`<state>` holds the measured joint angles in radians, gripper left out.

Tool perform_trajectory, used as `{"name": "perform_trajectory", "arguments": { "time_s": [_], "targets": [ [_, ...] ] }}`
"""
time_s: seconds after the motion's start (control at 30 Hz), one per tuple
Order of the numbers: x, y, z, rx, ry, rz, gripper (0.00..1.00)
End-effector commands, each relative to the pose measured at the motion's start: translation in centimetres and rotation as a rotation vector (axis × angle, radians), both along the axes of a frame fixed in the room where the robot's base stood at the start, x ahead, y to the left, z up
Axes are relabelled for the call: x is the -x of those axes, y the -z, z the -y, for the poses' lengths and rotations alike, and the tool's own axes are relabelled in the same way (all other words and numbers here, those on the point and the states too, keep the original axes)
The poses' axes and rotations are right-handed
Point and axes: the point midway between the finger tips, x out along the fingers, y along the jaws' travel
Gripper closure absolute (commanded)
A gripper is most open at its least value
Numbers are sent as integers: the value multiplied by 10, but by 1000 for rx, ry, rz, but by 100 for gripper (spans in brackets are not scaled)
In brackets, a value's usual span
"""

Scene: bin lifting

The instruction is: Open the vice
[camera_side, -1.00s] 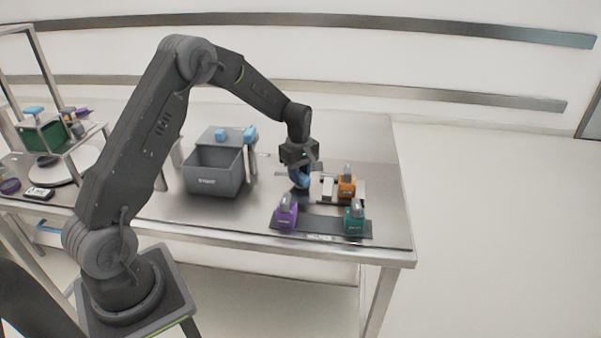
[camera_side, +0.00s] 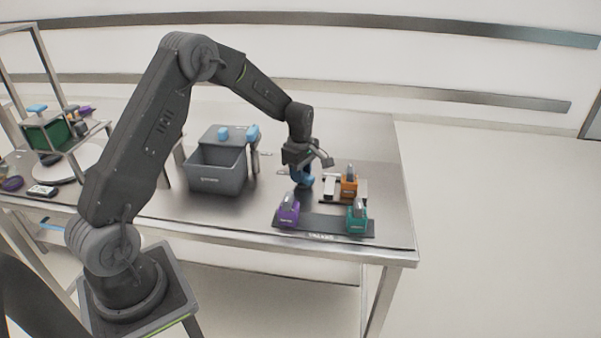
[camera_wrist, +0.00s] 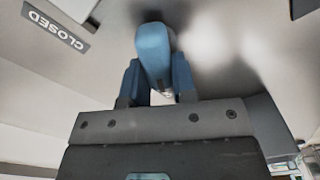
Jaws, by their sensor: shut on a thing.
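My gripper (camera_side: 302,180) points down just left of the vice. In the wrist view its two blue fingers are shut on a rounded blue handle (camera_wrist: 154,50), one finger on each side. The vice (camera_side: 329,188) is a low fixture with a pale jaw on its left, partly hidden by my gripper in the side view. An orange block (camera_side: 349,187) with a grey top grip sits at the vice. I cannot tell how tightly the jaws hold it. A "CLOSED" label (camera_wrist: 55,30) shows on the table at the upper left of the wrist view.
A grey bin (camera_side: 216,177) stands left of my gripper, near a blue-handled fixture (camera_side: 253,136). The table's right side is clear.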

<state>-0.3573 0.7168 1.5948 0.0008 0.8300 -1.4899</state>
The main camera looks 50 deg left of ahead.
Motion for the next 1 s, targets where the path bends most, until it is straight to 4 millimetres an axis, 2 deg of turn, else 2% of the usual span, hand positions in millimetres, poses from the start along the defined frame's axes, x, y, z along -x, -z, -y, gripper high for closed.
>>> {"name": "perform_trajectory", "arguments": {
  "time_s": [0.07,0.1,0.33,0.67,0.77,1.0],
  "targets": [
    [-1,-2,-1,-1,-5,3,98],
    [-1,-2,-1,0,-5,3,71],
    [0,-1,0,1,-3,1,49],
    [-1,-6,0,-1,-1,3,49],
    [-1,-18,0,-1,-1,4,49],
    [-1,-71,0,-2,-2,7,49]
  ]
}}
